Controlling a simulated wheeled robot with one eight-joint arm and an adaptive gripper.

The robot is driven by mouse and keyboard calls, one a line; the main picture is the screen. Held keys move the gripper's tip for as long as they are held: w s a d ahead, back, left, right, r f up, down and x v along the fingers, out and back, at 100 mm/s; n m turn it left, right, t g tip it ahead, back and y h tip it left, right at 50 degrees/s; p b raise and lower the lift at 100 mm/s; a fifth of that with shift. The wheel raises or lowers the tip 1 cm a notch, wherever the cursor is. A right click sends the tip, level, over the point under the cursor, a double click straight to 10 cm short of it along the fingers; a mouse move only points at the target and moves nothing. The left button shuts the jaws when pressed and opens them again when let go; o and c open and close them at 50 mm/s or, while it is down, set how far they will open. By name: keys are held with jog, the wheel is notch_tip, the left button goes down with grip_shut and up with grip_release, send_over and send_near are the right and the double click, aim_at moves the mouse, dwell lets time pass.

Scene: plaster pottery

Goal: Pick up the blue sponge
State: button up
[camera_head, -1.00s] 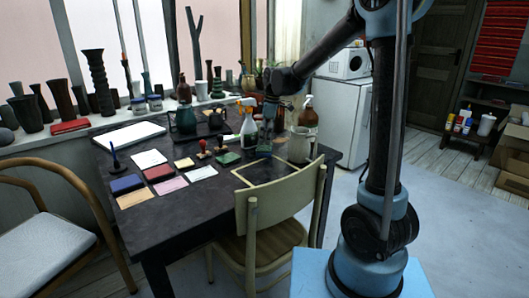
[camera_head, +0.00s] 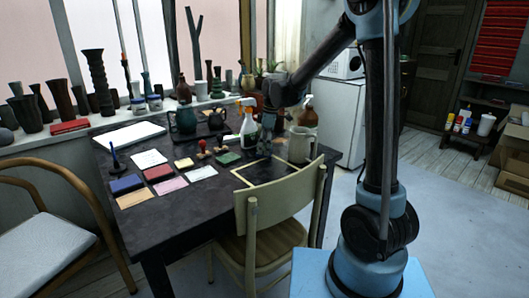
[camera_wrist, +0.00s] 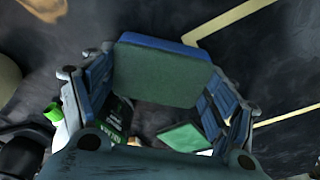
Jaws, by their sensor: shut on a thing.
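The blue sponge (camera_wrist: 158,72) sits between the fingers of my gripper (camera_wrist: 157,92) in the wrist view. Its broad face looks green and its edge strip is blue. My gripper is shut on it, with one finger at each side. In the head view my gripper (camera_head: 265,140) is over the dark table (camera_head: 215,205), between a spray bottle and a pale pitcher. The sponge is small and hard to make out there, so I cannot tell whether it still touches the table.
The spray bottle (camera_head: 247,132) stands close left of my gripper and the pitcher (camera_head: 299,146) close right. A green pad (camera_head: 228,158) lies nearby. A yellow outline (camera_head: 238,178) marks the table. A chair (camera_head: 285,203) stands at the front edge.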

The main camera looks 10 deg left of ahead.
jog(key=shift+c, duration=0.2)
notch_tip(320, 180, up, 18)
dwell(0.6)
jog(key=shift+o, duration=0.7)
jog(key=c, duration=0.4)
jog(key=shift+o, duration=0.2)
